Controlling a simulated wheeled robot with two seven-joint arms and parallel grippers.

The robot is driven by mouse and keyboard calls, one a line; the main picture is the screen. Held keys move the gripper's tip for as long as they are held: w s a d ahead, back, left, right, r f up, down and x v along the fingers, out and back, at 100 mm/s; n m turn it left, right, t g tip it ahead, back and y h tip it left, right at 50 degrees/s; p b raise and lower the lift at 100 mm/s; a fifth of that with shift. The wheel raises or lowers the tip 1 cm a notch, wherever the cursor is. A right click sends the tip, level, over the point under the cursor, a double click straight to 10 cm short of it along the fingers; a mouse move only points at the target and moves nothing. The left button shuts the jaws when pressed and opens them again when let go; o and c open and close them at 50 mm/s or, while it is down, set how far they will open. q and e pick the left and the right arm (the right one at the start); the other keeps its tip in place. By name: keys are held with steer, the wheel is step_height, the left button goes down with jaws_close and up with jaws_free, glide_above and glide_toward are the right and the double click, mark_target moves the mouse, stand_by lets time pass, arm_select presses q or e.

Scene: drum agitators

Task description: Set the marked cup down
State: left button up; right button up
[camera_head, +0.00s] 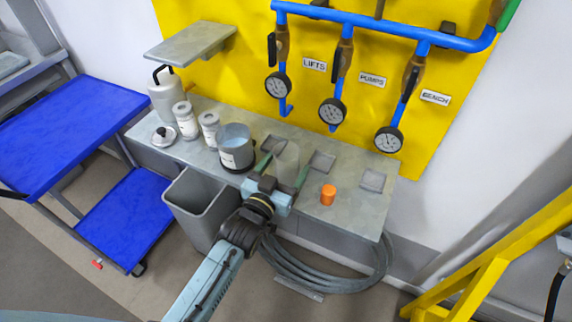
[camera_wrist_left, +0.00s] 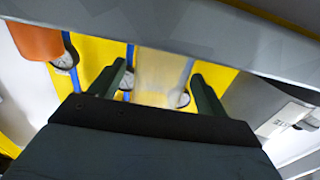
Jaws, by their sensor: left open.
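A pale translucent cup (camera_head: 287,155) is upright at the grey bench, in front of the gauges. It also shows, blurred, in the left wrist view (camera_wrist_left: 162,70). No mark on it can be made out. My left gripper (camera_head: 283,171) is open, with one dark green finger on each side of the cup. In the left wrist view the fingers (camera_wrist_left: 158,78) flank it, with a gap visible at least on the right side. The gripper hides the cup's lower part, so its contact with the bench cannot be told. My right gripper is out of view.
On the bench (camera_head: 350,215), a labelled grey pot (camera_head: 236,150) and white jars (camera_head: 185,120) stand left of the cup. An orange cylinder (camera_head: 328,194) stands right. Shallow square pads (camera_head: 373,181) lie along the back. A grey bin (camera_head: 205,205) stands in front.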

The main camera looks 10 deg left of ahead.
arm_select(q)
steer(key=v, duration=1.1)
steer(key=shift+p, duration=0.35)
steer(key=shift+s, duration=0.1)
steer(key=s+a+f+g+y, duration=0.1)
steer(key=s+a+f+g, duration=0.2)
steer(key=f, duration=0.7)
steer(key=s+a+f+g+y, duration=0.1)
steer(key=s+f+g, duration=0.3)
steer(key=f, duration=0.6)
steer(key=s+a+f+g+y, duration=0.15)
steer(key=s+f, duration=0.35)
steer(key=f, duration=0.5)
steer(key=s+a+f+g, duration=0.2)
steer(key=s+a+f, duration=0.1)
steer(key=s, duration=0.4)
steer(key=s+a+f+g+y, duration=0.1)
steer(key=s+a+f+g, duration=0.2)
steer(key=s+f, duration=0.2)
steer(key=s+a+f+n+g+y, duration=0.1)
steer(key=s+a+f+g, duration=0.1)
steer(key=s, duration=0.9)
step_height(320, 180, down, 2)
steer(key=shift+s+a+f+g, duration=0.1)
steer(key=shift+s+a+g, duration=0.2)
steer(key=shift+a, duration=0.25)
